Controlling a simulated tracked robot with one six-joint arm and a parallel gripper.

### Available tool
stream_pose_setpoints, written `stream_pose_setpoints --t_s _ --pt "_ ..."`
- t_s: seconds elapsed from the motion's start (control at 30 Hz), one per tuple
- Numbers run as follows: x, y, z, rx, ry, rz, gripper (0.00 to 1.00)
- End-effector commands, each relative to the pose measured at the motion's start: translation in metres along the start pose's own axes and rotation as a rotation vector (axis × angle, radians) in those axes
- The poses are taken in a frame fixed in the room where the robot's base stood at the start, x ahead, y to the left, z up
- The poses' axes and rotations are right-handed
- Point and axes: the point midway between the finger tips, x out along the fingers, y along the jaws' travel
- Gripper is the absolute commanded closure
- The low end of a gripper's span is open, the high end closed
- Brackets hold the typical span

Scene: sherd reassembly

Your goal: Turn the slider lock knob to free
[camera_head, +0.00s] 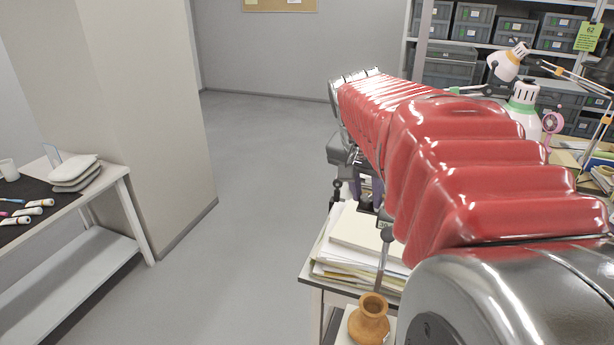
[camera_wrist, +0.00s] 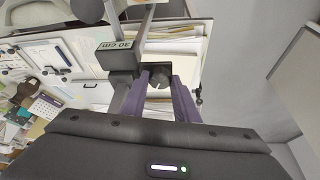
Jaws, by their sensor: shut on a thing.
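My gripper is shut on the knob, one finger on each side. The dark slider block (camera_wrist: 117,57) is just left of the fingers and has a white label reading upside down. A grey rail (camera_wrist: 145,28) runs up past the block. I cannot tell from the views which way the knob is turned.
Stacked papers (camera_head: 363,238) and a brown clay jug (camera_head: 369,320) are below my arm. Desk lamps (camera_head: 523,95) and a shelf of grey boxes (camera_head: 472,28) stand to the right. A side table (camera_head: 95,200) with tools is at the left. Floor (camera_head: 265,190) between is clear.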

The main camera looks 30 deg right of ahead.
Motion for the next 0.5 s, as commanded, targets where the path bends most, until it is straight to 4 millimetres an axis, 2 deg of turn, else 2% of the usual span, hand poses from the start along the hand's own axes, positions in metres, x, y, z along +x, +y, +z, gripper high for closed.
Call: stream_pose_setpoints --t_s 0.5 --pt "0.0002 0.0044 -0.001 -0.26 0.0 -0.103 0.95"
